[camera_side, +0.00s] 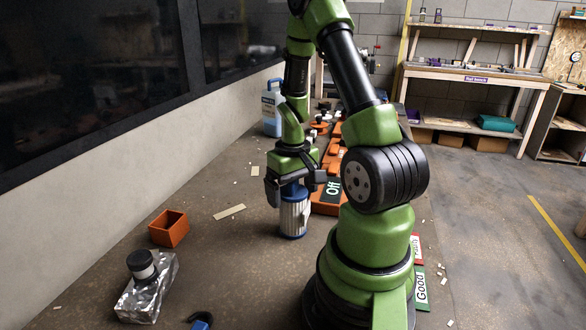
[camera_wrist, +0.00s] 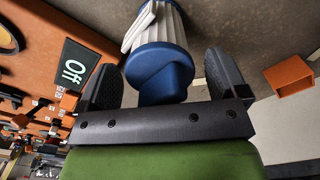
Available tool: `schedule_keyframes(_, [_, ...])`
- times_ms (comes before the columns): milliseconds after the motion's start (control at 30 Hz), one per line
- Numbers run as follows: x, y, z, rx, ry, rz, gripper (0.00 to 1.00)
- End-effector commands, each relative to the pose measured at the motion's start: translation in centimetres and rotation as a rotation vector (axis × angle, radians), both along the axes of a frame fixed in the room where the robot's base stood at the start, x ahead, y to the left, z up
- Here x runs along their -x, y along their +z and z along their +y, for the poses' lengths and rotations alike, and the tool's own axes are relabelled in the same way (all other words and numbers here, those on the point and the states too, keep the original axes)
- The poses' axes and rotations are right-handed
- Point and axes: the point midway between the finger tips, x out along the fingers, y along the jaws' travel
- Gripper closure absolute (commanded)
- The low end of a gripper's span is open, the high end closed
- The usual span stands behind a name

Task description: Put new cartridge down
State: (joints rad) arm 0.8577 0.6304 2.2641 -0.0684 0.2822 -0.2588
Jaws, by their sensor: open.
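A cartridge (camera_side: 293,213) with a white pleated body and blue ends stands upright on the table in the side view. In the wrist view its blue end (camera_wrist: 160,67) lies between my two fingers. My gripper (camera_side: 293,190) is at the top of the cartridge, with a finger on either side. The fingers (camera_wrist: 163,83) are open, with a visible gap between the blue end and the right finger. The left finger is close to the blue end, and I cannot tell whether it touches.
An orange machine with an "Off" sign (camera_side: 332,190) stands right beside the cartridge. An orange box (camera_side: 169,228), a foil-wrapped block (camera_side: 148,292) with a dark-capped jar, and a blue jug (camera_side: 272,112) are on the table. Table left of the cartridge is mostly clear.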

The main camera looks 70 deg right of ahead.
Motion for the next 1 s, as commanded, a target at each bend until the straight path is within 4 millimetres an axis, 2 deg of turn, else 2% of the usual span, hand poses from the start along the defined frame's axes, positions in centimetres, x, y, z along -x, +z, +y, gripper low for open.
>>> schedule_keyframes(500, [-0.1, 9.6, -0.1, 0.007, 0.0, -0.005, 0.08])
schedule_keyframes(767, [-0.3, 11.9, 0.5, 0.01, 0.008, -0.013, 0.08])
schedule_keyframes(867, [-1.3, 13.5, 2.3, 0.038, 0.037, -0.062, 0.08])
schedule_keyframes(967, [-2.5, 16.0, 6.0, 0.072, 0.088, -0.16, 0.08])
schedule_keyframes(1000, [-2.8, 17.1, 7.8, 0.08, 0.111, -0.21, 0.08])
